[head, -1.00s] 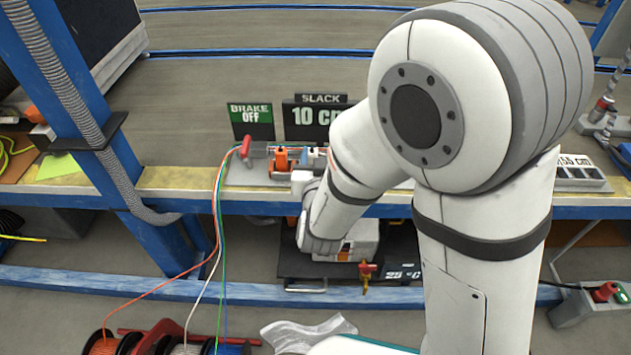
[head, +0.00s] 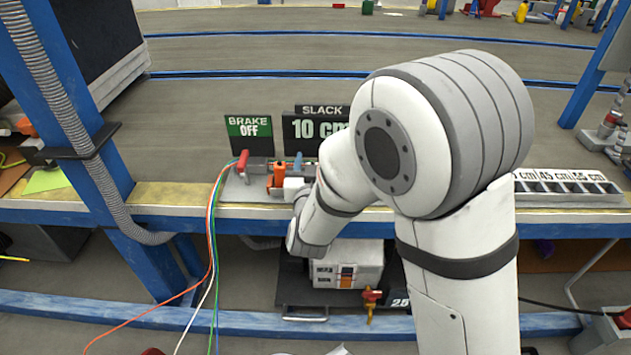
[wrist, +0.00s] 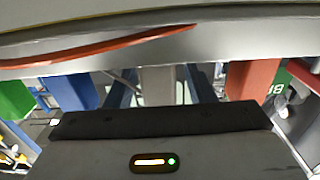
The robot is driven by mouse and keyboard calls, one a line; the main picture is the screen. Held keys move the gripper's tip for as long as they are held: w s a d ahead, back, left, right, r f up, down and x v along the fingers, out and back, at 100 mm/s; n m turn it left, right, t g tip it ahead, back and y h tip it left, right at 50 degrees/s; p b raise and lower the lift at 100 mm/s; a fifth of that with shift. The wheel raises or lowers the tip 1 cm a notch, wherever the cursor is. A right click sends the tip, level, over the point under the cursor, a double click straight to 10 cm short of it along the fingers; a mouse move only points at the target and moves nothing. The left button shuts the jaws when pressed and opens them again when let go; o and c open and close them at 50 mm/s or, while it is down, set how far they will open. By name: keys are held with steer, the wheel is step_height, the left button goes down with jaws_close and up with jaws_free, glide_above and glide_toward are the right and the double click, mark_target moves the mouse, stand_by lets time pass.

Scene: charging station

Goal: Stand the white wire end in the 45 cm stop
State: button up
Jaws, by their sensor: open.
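The white wire (head: 204,292) hangs over the bench front beside the orange, green and blue wires. The wires rise to the grey bench fixture (head: 232,188) near the red brake lever; I cannot make out the white wire's end. My gripper (head: 296,184) is open at the fixture, right of an orange clamp (head: 279,174), and largely hidden by my arm. The wrist view shows its dark body below a pale upright piece (wrist: 158,86), with the orange piece (wrist: 252,78) to the right. The stop rack (head: 575,199), labelled 45 cm and 55 cm, stands at the bench's right.
Signs reading BRAKE OFF (head: 249,132) and SLACK 10 cm (head: 305,128) stand behind the fixture. A blue post (head: 100,110) rises at left. A white machine (head: 345,265) sits under the bench. My arm covers the middle of the bench.

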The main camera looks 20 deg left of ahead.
steer(key=c, duration=1.1)
steer(key=shift+o, duration=0.2)
step_height(320, 180, up, 10)
steer(key=p, duration=0.5)
